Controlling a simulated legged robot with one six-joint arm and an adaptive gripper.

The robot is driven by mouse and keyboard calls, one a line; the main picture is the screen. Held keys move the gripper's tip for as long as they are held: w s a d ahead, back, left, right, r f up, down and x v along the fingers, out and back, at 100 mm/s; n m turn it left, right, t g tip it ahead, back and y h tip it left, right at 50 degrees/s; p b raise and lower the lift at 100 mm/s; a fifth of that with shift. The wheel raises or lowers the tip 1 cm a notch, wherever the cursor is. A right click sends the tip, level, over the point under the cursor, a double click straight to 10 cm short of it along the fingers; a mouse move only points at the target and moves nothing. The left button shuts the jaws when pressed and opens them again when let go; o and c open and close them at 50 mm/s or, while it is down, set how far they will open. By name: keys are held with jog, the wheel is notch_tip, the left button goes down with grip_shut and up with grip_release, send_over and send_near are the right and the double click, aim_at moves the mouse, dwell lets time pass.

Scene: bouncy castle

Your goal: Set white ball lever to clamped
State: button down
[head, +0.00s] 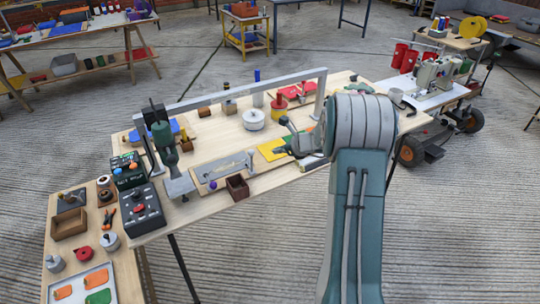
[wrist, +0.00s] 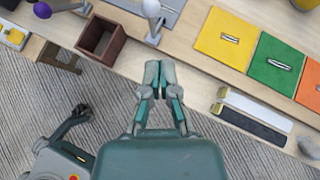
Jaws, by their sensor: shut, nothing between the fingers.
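The white ball lever (wrist: 152,9) is at the top middle of the wrist view, a white ball on a pale stem, close to a grey plate (wrist: 188,12). A gap shows in the picture between the fingertips and the stem. Whether the lever is clamped I cannot tell.
A brown open box (wrist: 101,40) stands left of the lever. A purple ball (wrist: 42,10) is further left. Yellow (wrist: 226,37), green (wrist: 276,63) and orange squares lie to the right, with white and black bars (wrist: 252,122) in front. A metal rail (head: 235,90) spans the bench.

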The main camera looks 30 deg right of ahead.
jog(key=v, duration=0.3)
jog(key=shift+r, duration=0.55)
jog(key=s+a+r+n+g, duration=0.2)
jog(key=s+a+r+n, duration=0.45)
jog(key=a, duration=0.25)
jog(key=s+a+r+n+g, duration=0.2)
jog(key=s+a+r+n, duration=0.45)
jog(key=a+n, duration=0.2)
jog(key=s+a+r+n+h, duration=0.1)
jog(key=s+a+n+h, duration=0.1)
jog(key=s+n, duration=0.5)
jog(key=s+a+r+n+h, duration=0.1)
jog(key=s+a+n+h, duration=0.1)
jog(key=s+n, duration=0.5)
jog(key=s+a, duration=0.1)
jog(key=s, duration=0.5)
jog(key=shift+s+r+n+h, duration=0.3)
jog(key=shift+r+h, duration=0.1)
